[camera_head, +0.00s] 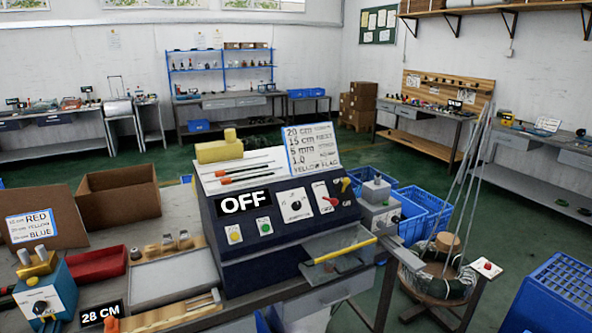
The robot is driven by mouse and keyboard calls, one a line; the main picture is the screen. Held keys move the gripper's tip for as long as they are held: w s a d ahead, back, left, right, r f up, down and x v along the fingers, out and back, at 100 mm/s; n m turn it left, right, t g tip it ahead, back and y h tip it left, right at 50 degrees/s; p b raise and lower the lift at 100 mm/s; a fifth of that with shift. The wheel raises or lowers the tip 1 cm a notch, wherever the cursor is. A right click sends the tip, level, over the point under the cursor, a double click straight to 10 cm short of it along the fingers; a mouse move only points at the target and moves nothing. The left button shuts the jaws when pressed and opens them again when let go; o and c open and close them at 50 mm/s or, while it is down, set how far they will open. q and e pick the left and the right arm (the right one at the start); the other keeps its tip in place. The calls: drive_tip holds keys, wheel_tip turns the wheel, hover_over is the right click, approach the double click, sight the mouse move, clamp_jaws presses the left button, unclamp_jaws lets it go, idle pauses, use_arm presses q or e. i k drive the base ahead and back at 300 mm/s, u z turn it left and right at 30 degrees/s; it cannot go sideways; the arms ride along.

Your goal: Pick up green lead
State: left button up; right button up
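No lead that is clearly green can be picked out. Several thin dark leads or rods with orange-red ends (243,179) lie on the white top of the dark blue machine (262,235), which shows an OFF sign. A dark greenish coil (452,287) sits on a round wooden stand (425,291) at the right, beside tall grey strands; I cannot tell if it is a lead. A small dark green shape is cut off at the left edge and is too unclear to name. Neither of my grippers is in view.
A blue box with a knob (47,298), a red tray (98,264) and a cardboard box (119,196) stand on the left of the bench. A clear guard with a yellow bar (345,250) juts from the machine. Blue crates (424,215) stand behind it. Green floor is open beyond.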

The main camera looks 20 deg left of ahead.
sight(220, 173)
drive_tip(key=z, duration=0.25)
drive_tip(key=i, duration=1.7)
drive_tip(key=u, duration=1.1)
